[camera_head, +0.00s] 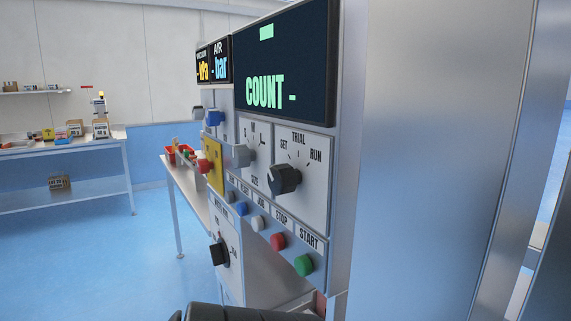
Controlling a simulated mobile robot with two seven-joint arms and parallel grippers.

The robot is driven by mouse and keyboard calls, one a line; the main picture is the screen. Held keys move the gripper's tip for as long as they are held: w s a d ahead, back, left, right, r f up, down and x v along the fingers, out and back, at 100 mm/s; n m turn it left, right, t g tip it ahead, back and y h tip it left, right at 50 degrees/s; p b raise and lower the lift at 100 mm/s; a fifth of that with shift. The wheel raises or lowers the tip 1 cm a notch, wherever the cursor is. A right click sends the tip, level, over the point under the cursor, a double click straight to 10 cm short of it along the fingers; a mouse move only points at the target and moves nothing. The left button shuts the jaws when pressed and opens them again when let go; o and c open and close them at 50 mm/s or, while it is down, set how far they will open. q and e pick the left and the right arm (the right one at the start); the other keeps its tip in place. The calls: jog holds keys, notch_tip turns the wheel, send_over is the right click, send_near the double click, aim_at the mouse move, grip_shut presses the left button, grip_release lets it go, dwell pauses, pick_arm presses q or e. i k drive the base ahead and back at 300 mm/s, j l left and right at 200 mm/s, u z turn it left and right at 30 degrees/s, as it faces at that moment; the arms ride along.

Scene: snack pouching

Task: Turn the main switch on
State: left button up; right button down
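A black rotary switch (219,254) sits on a white plate (233,276) low on the machine's control panel, left of the row of push buttons. It appears to be the main switch, but its small label is too blurred to read surely. The panel is seen at a steep angle, so I cannot tell the knob's exact setting. The count display (284,64) is lit and shows "COUNT -" without a number. A dark rounded part at the bottom edge looks like part of my arm. No gripper fingertips show.
A green START button (303,265), red STOP button (278,241), black SET/TRIAL/RUN knob (284,179), grey size knob (241,156) and yellow plate with a red button (206,166) crowd the panel. A metal wall (430,160) fills the right. Open blue floor lies left.

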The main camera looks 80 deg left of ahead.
aim_at(205, 166)
jog(key=u, duration=3.1)
jog(key=i+j+z, duration=0.45)
jog(key=i+j, duration=0.05)
jog(key=i, duration=0.05)
